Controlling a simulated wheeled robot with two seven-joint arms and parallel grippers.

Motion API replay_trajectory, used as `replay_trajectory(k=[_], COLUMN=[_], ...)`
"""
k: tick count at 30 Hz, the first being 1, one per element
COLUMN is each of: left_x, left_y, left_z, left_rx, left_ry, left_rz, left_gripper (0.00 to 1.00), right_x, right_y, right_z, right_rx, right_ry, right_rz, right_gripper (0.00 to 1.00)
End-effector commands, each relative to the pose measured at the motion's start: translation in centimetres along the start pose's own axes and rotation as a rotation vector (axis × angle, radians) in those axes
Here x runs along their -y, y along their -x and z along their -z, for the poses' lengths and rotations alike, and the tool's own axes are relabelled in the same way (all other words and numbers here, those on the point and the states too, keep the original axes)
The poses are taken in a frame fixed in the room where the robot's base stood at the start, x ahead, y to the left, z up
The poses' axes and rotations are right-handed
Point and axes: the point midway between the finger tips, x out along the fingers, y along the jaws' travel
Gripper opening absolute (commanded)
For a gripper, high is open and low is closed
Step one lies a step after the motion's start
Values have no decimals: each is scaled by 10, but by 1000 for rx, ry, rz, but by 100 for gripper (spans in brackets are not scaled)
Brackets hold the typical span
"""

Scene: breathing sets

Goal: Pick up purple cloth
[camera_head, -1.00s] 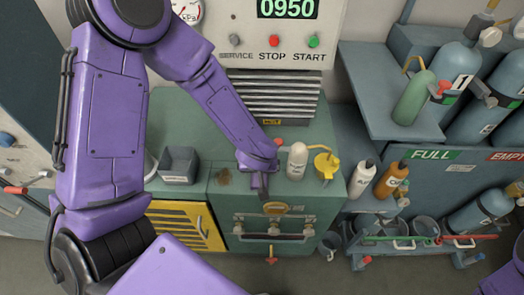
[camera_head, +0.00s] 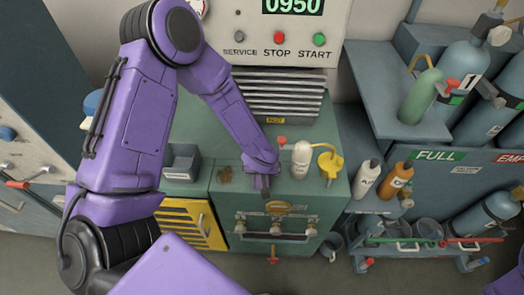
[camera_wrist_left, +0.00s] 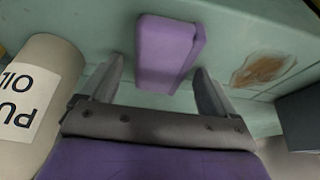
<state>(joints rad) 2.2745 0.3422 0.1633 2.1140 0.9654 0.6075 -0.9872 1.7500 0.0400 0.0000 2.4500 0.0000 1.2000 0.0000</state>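The purple cloth (camera_wrist_left: 168,52) shows in the left wrist view as a small folded block on the green bench top, close to its edge. My left gripper (camera_wrist_left: 158,82) is open, with one grey finger on each side of the cloth and visible gaps between. In the head view, my left gripper (camera_head: 264,188) reaches down at the front of the green bench, left of the white bottle. I cannot make out the cloth there; my arm seems to cover it. My right gripper is not in view.
A white oil bottle (camera_head: 300,160) and a yellow can (camera_head: 330,163) stand close right of my gripper. It also shows in the left wrist view (camera_wrist_left: 40,95). A brown stain (camera_head: 225,174) and a grey bin (camera_head: 182,162) lie left. A shelf with cylinders (camera_head: 476,118) stands right.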

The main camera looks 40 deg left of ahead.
Motion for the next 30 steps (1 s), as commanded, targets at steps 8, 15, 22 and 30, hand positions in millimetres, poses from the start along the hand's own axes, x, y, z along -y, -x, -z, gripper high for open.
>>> replay_trajectory(k=[8,15,22,30], left_x=[0,0,-1,-29], left_y=[0,1,38,118], left_z=[0,0,16,-20], left_rx=[0,0,-5,-1], left_ry=[0,0,0,-6], left_rz=[0,0,-3,-3], left_gripper=[29,29,29,29], right_x=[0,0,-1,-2], right_y=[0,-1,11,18], right_z=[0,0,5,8], right_rx=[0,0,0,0], right_ry=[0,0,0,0], right_rz=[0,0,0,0], right_gripper=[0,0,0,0])
